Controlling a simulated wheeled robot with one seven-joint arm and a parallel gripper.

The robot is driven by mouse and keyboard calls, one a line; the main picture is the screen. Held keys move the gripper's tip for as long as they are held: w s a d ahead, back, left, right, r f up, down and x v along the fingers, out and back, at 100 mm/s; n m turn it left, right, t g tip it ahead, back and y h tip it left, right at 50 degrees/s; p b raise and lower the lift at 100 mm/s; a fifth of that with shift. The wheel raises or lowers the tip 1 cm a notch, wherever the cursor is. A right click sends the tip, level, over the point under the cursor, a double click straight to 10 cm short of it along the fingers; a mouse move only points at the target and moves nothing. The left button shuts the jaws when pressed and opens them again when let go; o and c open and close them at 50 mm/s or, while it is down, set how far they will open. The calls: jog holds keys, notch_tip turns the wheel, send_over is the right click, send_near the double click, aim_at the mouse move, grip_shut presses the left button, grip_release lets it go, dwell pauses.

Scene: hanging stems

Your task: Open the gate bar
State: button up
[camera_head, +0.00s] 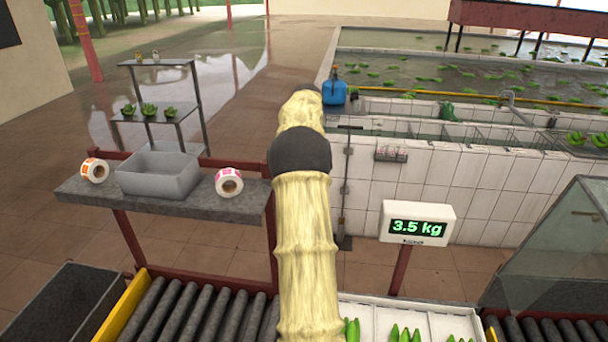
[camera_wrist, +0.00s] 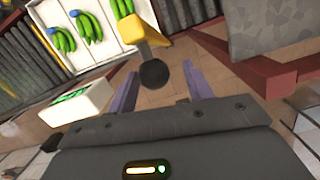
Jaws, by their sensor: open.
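A yellow block (camera_wrist: 130,29) with a short arm ending in a round dark knob (camera_wrist: 154,73) shows in the wrist view; it looks like the gate bar's end and handle. My gripper (camera_wrist: 163,78) is open, one purple-grey finger on each side of the knob in the picture. I cannot tell whether the knob is in reach between the fingers or beyond them. No contact is visible. In the head view my arm covers the middle, and neither the knob nor my gripper shows there.
A white tray (camera_head: 375,299) with green bananas stands beside rollers (camera_head: 185,310). A scale display (camera_head: 417,223) reading 3.5 kg stands on a red post at right. A grey shelf (camera_head: 90,197) at left holds a grey bin (camera_head: 158,175) and two label rolls. A glass panel (camera_head: 560,235) stands far right.

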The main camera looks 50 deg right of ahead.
jog(key=shift+s+r, duration=0.1)
jog(key=shift+r, duration=0.8)
jog(key=shift+w+d+r, duration=0.1)
jog(key=shift+w+r, duration=0.1)
jog(key=shift+r, duration=0.7)
jog(key=shift+w+d+r, duration=0.15)
jog(key=shift+w+r, duration=0.05)
jog(key=shift+r, duration=0.75)
jog(key=shift+w+d+r, duration=0.1)
jog(key=shift+w+r, duration=0.1)
jog(key=shift+r, duration=0.7)
jog(key=shift+w, duration=0.2)
jog(key=shift+s+a, duration=0.1)
jog(key=shift+s, duration=0.05)
jog(key=shift+s, duration=0.1)
